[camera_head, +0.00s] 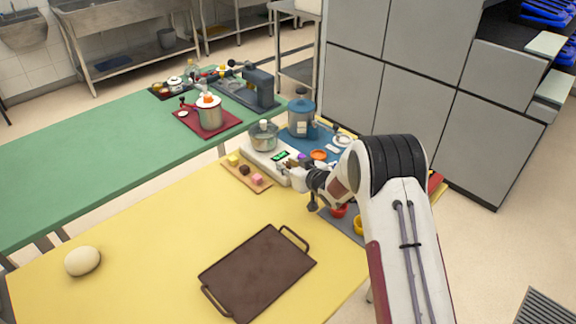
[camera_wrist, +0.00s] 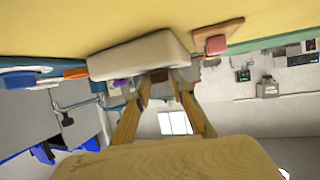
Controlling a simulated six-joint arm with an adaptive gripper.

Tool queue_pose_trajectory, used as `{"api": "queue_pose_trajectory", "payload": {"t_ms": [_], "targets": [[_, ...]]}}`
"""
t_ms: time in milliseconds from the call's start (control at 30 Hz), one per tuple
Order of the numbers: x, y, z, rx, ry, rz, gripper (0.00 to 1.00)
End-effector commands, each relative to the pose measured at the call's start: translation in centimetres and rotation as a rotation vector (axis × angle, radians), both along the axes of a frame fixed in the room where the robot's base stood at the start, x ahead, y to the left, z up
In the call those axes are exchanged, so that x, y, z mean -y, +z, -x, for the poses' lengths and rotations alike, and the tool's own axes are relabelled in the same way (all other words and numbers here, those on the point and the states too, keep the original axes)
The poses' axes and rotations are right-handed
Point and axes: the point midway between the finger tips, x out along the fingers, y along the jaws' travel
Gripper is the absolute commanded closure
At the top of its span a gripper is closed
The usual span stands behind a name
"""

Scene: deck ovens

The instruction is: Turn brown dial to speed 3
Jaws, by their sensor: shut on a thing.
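A white appliance (camera_head: 262,158) with a lit green display (camera_head: 281,156) stands on the yellow table, a metal pot (camera_head: 263,136) on top of it. In the wrist view the white appliance (camera_wrist: 138,55) fills the upper middle. The brown dial (camera_wrist: 159,75) is on its front face, between my fingertips. My gripper (camera_wrist: 163,84) is shut on the brown dial. In the head view my gripper (camera_head: 294,170) reaches the front of the appliance and largely hides the dial. A purple dial (camera_wrist: 118,83) sits beside it. I cannot read the dial's setting.
A wooden board (camera_head: 246,173) with small coloured blocks lies left of the appliance. A blue-grey blender-like machine (camera_head: 301,117) stands behind it. A dark tray (camera_head: 257,270) and a pale dough ball (camera_head: 82,261) lie on the table. The yellow table's middle left is clear.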

Motion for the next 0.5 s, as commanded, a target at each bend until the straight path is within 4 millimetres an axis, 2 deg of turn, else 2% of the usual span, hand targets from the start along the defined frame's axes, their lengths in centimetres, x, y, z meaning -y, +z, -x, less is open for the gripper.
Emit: {"api": "queue_pose_trajectory", "payload": {"t_ms": [500], "targets": [[-0.31, 0.00, 0.14, -0.001, -0.143, -0.001, 0.98]]}}
